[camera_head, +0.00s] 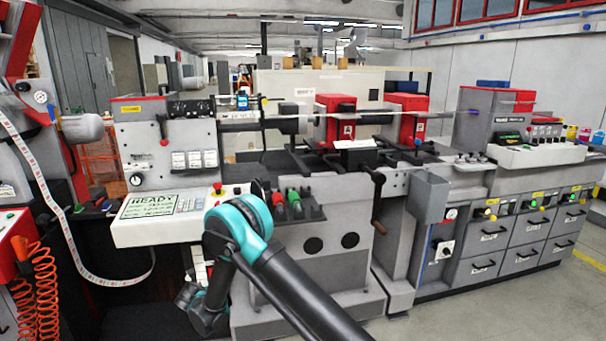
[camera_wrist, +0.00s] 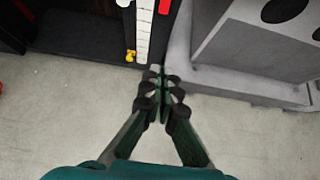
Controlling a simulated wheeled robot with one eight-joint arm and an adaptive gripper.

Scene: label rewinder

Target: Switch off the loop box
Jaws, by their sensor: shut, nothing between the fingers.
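My gripper (camera_wrist: 161,90) shows in the wrist view, its dark fingers shut together with nothing between them. Its tips are close to the lower end of a white marked strip (camera_wrist: 144,32) in the picture; I cannot tell whether they touch. A small yellow part (camera_wrist: 130,56) and a red part (camera_wrist: 164,6) sit beside the strip. In the head view my arm reaches down in front of the console, and the fingers cannot be made out. No part is readably labelled as the loop box, so I cannot tell which it is or its switch state.
The READY console (camera_head: 158,210) juts out above my wrist. The grey machine base (camera_head: 335,285) stands right of it. A label web (camera_head: 55,200) hangs in a loop at left, near orange coiled hoses (camera_head: 40,295).

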